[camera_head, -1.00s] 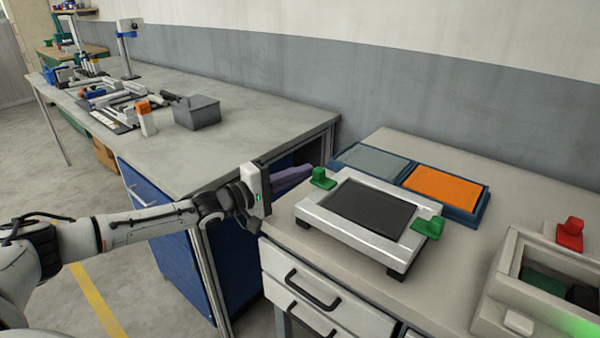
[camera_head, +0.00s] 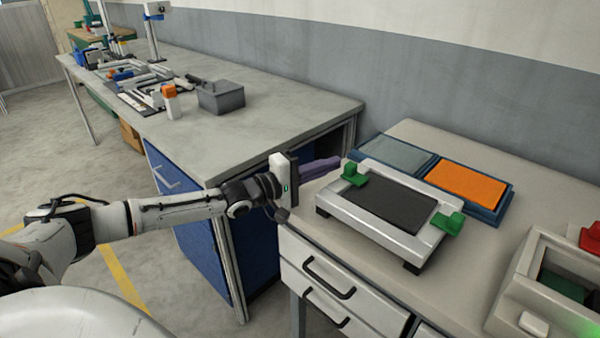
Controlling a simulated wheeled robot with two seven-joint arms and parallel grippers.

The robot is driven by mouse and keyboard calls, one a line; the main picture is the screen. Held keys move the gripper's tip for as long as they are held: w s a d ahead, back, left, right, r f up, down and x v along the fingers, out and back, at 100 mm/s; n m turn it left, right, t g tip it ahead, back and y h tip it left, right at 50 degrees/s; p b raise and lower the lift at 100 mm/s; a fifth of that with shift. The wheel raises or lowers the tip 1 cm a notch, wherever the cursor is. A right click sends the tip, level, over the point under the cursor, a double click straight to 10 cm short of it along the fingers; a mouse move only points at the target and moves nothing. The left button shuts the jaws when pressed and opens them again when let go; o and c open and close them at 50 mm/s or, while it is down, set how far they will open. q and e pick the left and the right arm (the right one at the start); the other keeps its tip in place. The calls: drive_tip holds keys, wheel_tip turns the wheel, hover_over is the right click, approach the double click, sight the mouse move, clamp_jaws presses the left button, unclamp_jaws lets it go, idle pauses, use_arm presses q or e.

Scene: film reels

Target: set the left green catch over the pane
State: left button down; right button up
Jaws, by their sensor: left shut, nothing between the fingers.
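A low white frame (camera_head: 345,208) stands on the right bench and holds a dark pane (camera_head: 395,204). The left green catch (camera_head: 353,174) sits at the frame's far left, its inner end at the pane's left edge; I cannot tell how far it overlaps. The right green catch (camera_head: 449,222) sits on the frame's right side. My left gripper (camera_head: 338,163) reaches in from the left with its purple fingers shut and empty. Its tips are just left of the left catch; contact is unclear. My right gripper is out of view.
Behind the frame is a blue tray (camera_head: 490,214) with a grey panel and an orange panel (camera_head: 466,181). A pale box (camera_head: 510,300) with a red catch (camera_head: 590,238) stands at the right. A grey bin (camera_head: 221,97) is on the other bench.

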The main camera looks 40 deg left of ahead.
use_arm(q)
drive_tip(key=a, duration=0.1)
drive_tip(key=a+b, duration=0.1)
drive_tip(key=shift+a+f, duration=0.35)
drive_tip(key=shift+a, duration=0.05)
drive_tip(key=shift+s+a+r+p, duration=0.1)
drive_tip(key=shift+s+p, duration=0.2)
drive_tip(key=shift+s, duration=0.05)
drive_tip(key=p+v, duration=0.1)
drive_tip(key=v, duration=0.7)
drive_tip(key=shift+r+p, duration=0.25)
drive_tip(key=shift+p, duration=0.15)
drive_tip(key=shift+s+a, duration=0.2)
drive_tip(key=shift+s, duration=0.3)
